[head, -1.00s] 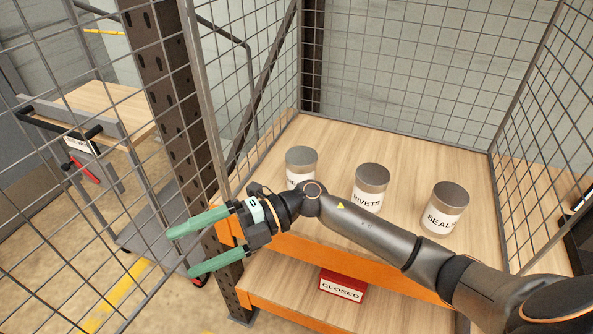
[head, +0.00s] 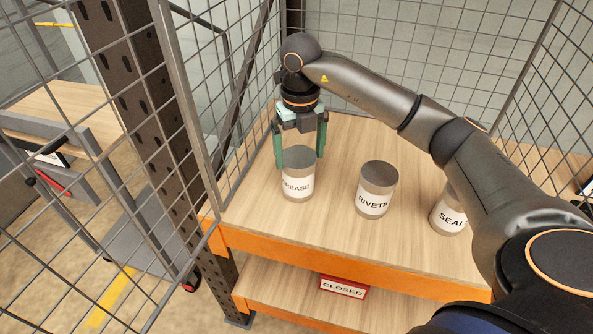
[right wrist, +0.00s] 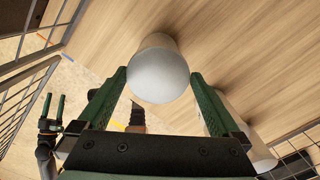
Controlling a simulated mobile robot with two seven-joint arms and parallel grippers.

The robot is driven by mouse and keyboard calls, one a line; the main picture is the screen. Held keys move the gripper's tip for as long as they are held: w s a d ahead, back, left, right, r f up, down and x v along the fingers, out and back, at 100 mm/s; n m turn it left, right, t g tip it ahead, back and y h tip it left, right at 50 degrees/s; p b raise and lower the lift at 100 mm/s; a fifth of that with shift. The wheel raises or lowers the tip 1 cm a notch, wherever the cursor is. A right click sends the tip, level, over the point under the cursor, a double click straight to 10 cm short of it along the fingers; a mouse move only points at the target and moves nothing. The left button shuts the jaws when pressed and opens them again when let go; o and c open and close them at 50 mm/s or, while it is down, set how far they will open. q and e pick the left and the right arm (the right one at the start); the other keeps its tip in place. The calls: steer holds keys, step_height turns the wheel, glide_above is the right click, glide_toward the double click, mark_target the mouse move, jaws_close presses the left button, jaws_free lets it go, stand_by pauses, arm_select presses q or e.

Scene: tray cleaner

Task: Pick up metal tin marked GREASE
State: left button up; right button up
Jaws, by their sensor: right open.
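The GREASE tin (head: 298,186), a grey cylinder with a white label, stands upright at the left of the wooden shelf. My right gripper (head: 299,158) points down at it, open, with its green fingers at either side of the tin's top. In the right wrist view the tin's round top (right wrist: 158,76) lies between the open fingertips, with gaps at both sides. Whether the fingers reach below the rim is hard to tell. My left gripper (right wrist: 52,106) shows small at the left of the right wrist view, its fingers apart and empty.
The RIVETS tin (head: 376,189) stands to the right of GREASE, and the SEALS tin (head: 449,214) is further right, partly behind my right arm. Wire mesh encloses the wooden shelf (head: 300,240). A red CLOSED sign (head: 343,287) sits on the lower shelf.

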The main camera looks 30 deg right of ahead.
step_height(320, 180, down, 8)
steer(key=shift+w+a+f+p, duration=0.1)
steer(key=shift+f+p, duration=0.15)
steer(key=shift+p, duration=0.15)
steer(key=c, duration=1.3)
steer(key=shift+r, duration=0.1)
steer(key=shift+c, duration=0.7)
